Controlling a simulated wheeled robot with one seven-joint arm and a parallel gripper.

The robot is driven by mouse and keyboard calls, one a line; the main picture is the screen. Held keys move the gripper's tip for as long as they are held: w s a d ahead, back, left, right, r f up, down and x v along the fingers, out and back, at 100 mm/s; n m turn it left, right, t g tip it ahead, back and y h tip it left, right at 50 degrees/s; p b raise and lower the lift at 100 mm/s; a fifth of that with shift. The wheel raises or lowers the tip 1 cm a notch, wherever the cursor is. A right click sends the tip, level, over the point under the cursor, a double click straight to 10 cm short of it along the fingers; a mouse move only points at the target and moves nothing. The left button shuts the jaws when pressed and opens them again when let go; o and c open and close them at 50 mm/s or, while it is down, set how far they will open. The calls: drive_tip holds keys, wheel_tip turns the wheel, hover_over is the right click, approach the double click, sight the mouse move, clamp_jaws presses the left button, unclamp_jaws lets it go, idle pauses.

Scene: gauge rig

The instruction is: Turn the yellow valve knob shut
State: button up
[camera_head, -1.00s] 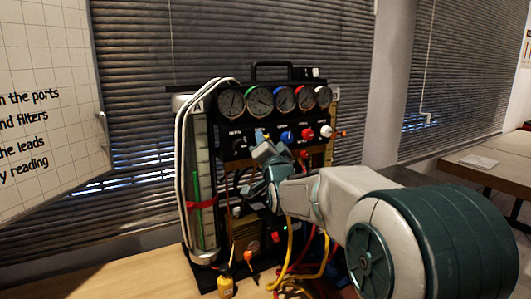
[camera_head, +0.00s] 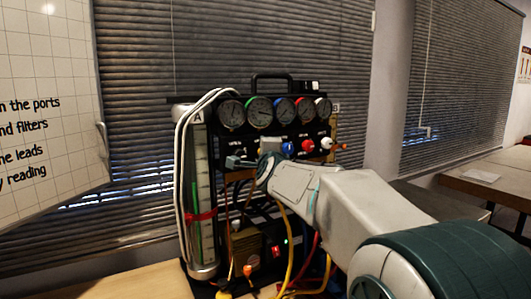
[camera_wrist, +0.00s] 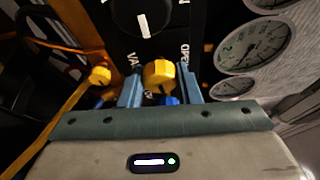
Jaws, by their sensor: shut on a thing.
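The yellow valve knob (camera_wrist: 158,76) sits between the two blue fingers of my gripper (camera_wrist: 160,85) in the wrist view, and the fingers are shut on it. Panel lettering, including part of the word "OPEN", shows beside it. A black knob (camera_wrist: 142,16) with a white mark is just beyond. In the head view my gripper (camera_head: 240,162) is at the lower left part of the rig's knob panel, below the gauges. I cannot make out the yellow knob there.
The rig's round gauges (camera_head: 259,112) line its top. Blue (camera_head: 287,148), red (camera_head: 308,146) and white (camera_head: 326,143) knobs sit right of my gripper. A clear cylinder (camera_head: 202,220) stands at the left. Yellow and red hoses (camera_head: 284,230) hang below my arm.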

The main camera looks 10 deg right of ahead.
drive_tip(key=shift+m+g, duration=0.3)
drive_tip(key=shift+m, duration=0.2)
drive_tip(key=o, duration=1)
drive_tip(key=shift+c, duration=0.2)
drive_tip(key=s+a, duration=0.1)
drive_tip(key=s, duration=1.2)
drive_tip(key=shift+s+r, duration=0.4)
drive_tip(key=shift+r, duration=0.05)
